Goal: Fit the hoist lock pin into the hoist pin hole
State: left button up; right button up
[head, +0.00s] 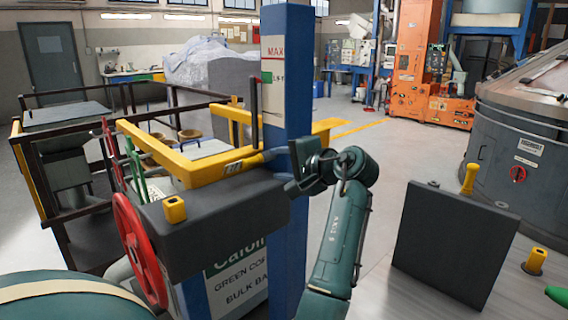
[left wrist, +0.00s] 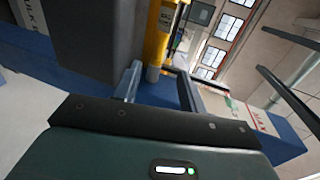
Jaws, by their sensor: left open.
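My left gripper (head: 282,165) is at the blue post, its fingers towards the yellow part with a tapered end (head: 250,160) above the dark grey block. In the left wrist view the open fingers (left wrist: 160,88) stand either side of that yellow part (left wrist: 154,50), with nothing clearly gripped. I cannot tell whether this part is the lock pin. A yellow knobbed handle (head: 469,180) stands upright at the dark panel's top edge. A yellow piece with a dark opening (head: 175,209) sits on the grey block; which opening is the pin hole is unclear. My right gripper is not seen.
The blue post (head: 286,80) stands close beside my gripper. A red wheel (head: 138,248) is on the block's left. A dark panel (head: 455,240) stands at the right, with another yellow piece (head: 536,260) beside it. Open floor lies behind my arm.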

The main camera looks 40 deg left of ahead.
pick_arm(q)
jog(key=shift+d, duration=0.3)
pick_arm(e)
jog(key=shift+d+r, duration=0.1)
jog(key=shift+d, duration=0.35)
